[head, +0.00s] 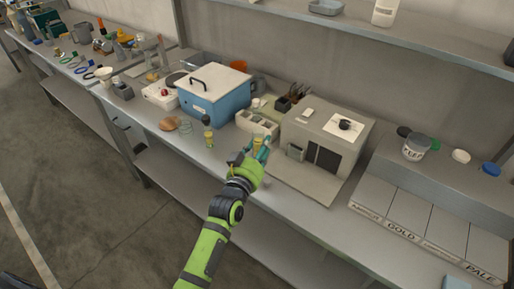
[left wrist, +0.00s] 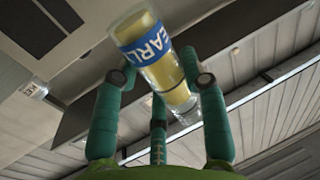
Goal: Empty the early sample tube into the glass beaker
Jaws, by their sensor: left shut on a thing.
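The early sample tube (left wrist: 165,62) is clear, with yellow contents and a blue-and-white label reading "EARLY". It lies slanted between the green fingers of my left gripper (left wrist: 160,72), which is shut on it. In the head view the tube (head: 258,142) is a small yellowish shape at the fingertips of my left gripper (head: 256,152), above the front of the bench. A small clear vessel (head: 185,127), which looks like the glass beaker, stands to the left of the gripper. It is too small to tell its contents. My right gripper is not in view.
A white compartmented rack (head: 250,126) is just behind the gripper. A blue box (head: 215,98) and a grey machine (head: 325,140) stand behind.

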